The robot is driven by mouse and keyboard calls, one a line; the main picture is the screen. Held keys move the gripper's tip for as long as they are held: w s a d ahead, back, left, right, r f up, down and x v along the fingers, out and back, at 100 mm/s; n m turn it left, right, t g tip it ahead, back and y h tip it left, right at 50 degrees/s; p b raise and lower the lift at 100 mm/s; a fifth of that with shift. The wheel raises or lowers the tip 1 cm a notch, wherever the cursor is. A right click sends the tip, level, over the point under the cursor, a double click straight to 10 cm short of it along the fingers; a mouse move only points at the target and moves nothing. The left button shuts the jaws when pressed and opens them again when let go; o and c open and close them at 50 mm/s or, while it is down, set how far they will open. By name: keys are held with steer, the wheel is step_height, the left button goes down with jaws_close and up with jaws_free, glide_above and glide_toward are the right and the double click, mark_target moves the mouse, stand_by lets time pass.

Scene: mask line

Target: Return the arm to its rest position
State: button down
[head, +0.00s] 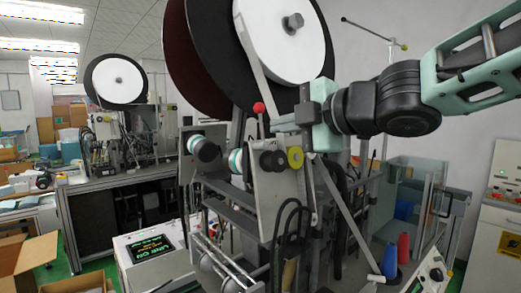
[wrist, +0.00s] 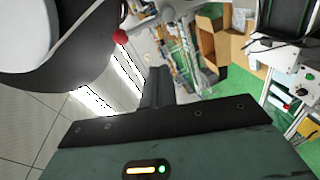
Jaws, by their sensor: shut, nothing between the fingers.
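My gripper (head: 284,121) is held up in front of the reel machine in the head view, with my arm reaching in from the right edge. Its fingers point left and sit just right of a red ball knob (head: 259,107). I cannot tell from this angle how close they are to the knob. The wrist view shows the gripper's fingers (wrist: 158,78) together, with nothing between them. The red knob also shows in the wrist view (wrist: 120,37), left of the fingers and apart from them.
The machine carries large reels (head: 285,30) above and rollers (head: 205,148) below the gripper. A control box with a green-lettered screen (head: 150,247) stands at lower left. Red and blue thread spools (head: 403,247) stand at lower right. Open cardboard boxes (head: 35,255) lie far left.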

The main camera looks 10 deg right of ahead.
steer(key=s+d+f+m+g+h+b, duration=0.1)
steer(key=s+f+m+g+h+b, duration=0.25)
steer(key=f, duration=0.75)
steer(key=s+d+f+m+g+h, duration=0.1)
steer(key=s+f+m+h, duration=0.2)
steer(key=s+f+m, duration=0.55)
steer(key=s+d+f+m+g+h+b, duration=0.1)
steer(key=s+f+g, duration=0.6)
steer(key=s+f, duration=0.8)
steer(key=d+f+m+h, duration=0.1)
steer(key=m, duration=0.1)
steer(key=shift+d+m+b, duration=0.3)
steer(key=shift+m+b, duration=0.1)
steer(key=shift+g+h, duration=0.25)
